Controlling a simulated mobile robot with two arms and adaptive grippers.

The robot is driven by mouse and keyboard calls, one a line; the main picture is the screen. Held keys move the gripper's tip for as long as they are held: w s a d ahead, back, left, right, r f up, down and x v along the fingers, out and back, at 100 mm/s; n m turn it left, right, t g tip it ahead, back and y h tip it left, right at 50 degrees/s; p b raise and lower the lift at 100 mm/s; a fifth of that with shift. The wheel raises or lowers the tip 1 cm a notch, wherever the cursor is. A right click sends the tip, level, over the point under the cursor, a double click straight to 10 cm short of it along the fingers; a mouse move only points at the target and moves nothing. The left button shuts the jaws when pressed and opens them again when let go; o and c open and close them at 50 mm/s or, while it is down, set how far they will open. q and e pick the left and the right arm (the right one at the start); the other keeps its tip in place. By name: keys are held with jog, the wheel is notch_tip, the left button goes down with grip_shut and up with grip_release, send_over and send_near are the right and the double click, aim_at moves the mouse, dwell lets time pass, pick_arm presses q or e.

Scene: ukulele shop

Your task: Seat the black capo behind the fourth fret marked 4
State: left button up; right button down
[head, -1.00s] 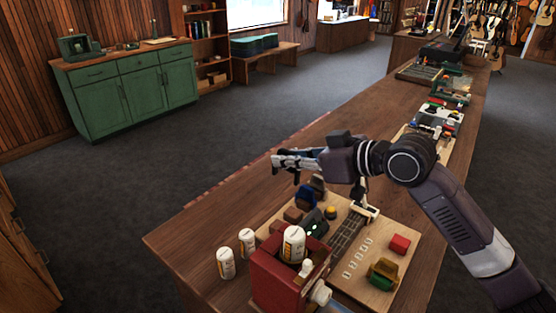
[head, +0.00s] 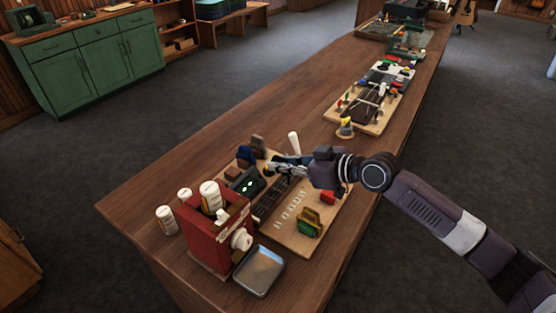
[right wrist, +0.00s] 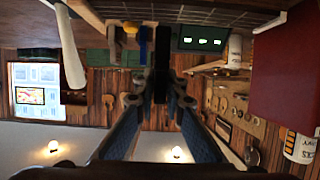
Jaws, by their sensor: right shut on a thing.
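The dark fretboard (head: 272,200) lies on a light wooden board (head: 318,243) on the counter, partly hidden by my right gripper. A row of small pale markers (head: 290,221) runs beside it; their numbers are too small to read. My right gripper (head: 270,169) is over the far part of the fretboard. In the right wrist view its fingers are shut on a black, narrow piece, which looks like the black capo (right wrist: 162,72). I cannot tell whether the capo touches the fretboard. My left gripper is not in view.
A green and brown block (head: 309,222) and a red block (head: 328,197) sit right of the markers. A white rod (head: 294,143) stands behind the gripper.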

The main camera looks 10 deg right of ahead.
aim_at(288, 180)
notch_tip(288, 180, down, 3)
jog(key=shift+d+f+b, duration=0.1)
jog(key=shift+f+b, duration=0.05)
jog(key=shift+b, duration=0.85)
jog(key=shift+f+b, duration=0.35)
jog(key=shift+f, duration=0.1)
jog(key=shift+f+b, duration=0.7)
jog(key=shift+b, duration=0.05)
dwell(0.4)
jog(key=c, duration=2.3)
grip_release()
jog(key=shift+r, duration=0.1)
jog(key=shift+o, duration=0.2)
jog(key=shift+s, duration=0.1)
